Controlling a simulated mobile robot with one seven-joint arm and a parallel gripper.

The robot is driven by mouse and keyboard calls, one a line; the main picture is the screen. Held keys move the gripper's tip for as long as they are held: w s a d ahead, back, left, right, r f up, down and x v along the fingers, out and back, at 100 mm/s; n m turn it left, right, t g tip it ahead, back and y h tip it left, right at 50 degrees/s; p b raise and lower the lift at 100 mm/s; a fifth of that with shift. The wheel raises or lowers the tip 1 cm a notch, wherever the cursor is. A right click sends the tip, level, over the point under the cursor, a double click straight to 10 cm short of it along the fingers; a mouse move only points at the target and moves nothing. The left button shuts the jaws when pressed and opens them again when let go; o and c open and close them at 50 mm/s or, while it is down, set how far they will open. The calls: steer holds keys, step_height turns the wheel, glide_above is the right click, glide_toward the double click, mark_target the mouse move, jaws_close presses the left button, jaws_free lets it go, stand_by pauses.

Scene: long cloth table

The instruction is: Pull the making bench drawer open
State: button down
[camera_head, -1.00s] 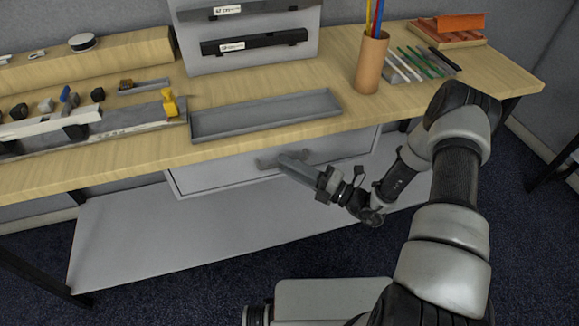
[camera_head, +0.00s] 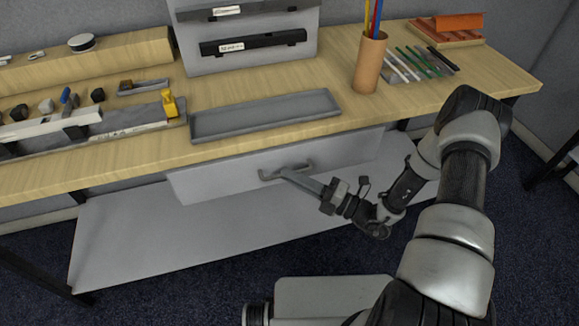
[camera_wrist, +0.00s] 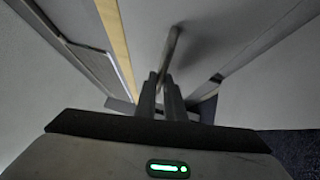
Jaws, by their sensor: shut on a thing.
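The making bench drawer (camera_head: 225,178) is a pale grey front under the wooden tabletop, standing slightly out from the bench. Its grey bar handle (camera_head: 268,176) is on the middle of the front. My gripper (camera_head: 289,174) reaches the handle from the lower right and is shut on it, with the fingertips at the bar. In the wrist view the two dark fingers (camera_wrist: 161,88) are close together, and the handle bar (camera_wrist: 172,45) runs up from between them. The exact contact is partly hidden by the fingers.
The wooden bench top (camera_head: 300,136) is above the drawer, with a grey tray (camera_head: 262,116) near its front edge and a pencil cup (camera_head: 370,62) to the right. A pale lower shelf (camera_head: 130,235) lies under the drawer.

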steer(key=s+d, duration=0.3)
steer(key=s, duration=0.8)
steer(key=s+d+p, duration=0.1)
steer(key=s+d, duration=0.2)
steer(key=s, duration=0.8)
steer(key=shift+d, duration=0.2)
steer(key=c, duration=1.8)
jaws_free()
steer(key=shift+c, duration=0.2)
steer(key=shift+s+d, duration=0.1)
steer(key=v, duration=1.7)
steer(key=shift+s+d+r, duration=0.1)
steer(key=shift+s, duration=0.05)
